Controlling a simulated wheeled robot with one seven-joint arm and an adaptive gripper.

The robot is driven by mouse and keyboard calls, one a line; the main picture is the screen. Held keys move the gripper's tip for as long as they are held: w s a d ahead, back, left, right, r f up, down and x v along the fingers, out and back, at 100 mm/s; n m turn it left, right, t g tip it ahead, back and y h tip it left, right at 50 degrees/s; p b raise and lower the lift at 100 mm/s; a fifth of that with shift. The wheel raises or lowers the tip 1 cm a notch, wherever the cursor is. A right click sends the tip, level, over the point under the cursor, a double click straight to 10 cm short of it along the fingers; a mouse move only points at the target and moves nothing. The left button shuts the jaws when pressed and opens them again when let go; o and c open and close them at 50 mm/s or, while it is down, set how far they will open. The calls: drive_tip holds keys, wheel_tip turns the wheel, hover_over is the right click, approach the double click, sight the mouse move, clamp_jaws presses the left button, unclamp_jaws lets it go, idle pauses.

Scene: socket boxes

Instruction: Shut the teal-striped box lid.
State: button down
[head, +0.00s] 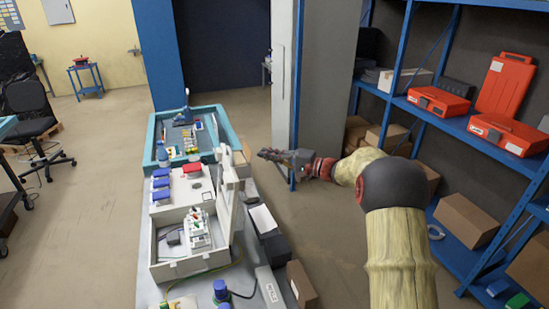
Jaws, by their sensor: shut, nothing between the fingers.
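An open light-grey box (185,267) stands on the near part of the bench, with white socket parts inside. Its lid (230,200) stands upright along the box's right side. I cannot make out a teal stripe on this box or its lid. My gripper (268,154) is shut and empty, pointing left. In the picture it is just to the right of and above the lid, apart from it. My arm reaches in from the lower right.
A teal-rimmed tray (152,140) with small parts is at the bench's far end. Blue and red plugs (161,183) sit on a white panel behind the box. Dark boxes (275,250) line the bench's right edge. Blue shelving (470,140) stands at right; open floor lies at left.

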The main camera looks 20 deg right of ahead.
drive_tip(key=w+a, duration=0.3)
drive_tip(key=a, duration=0.4)
drive_tip(key=shift+f, duration=0.1)
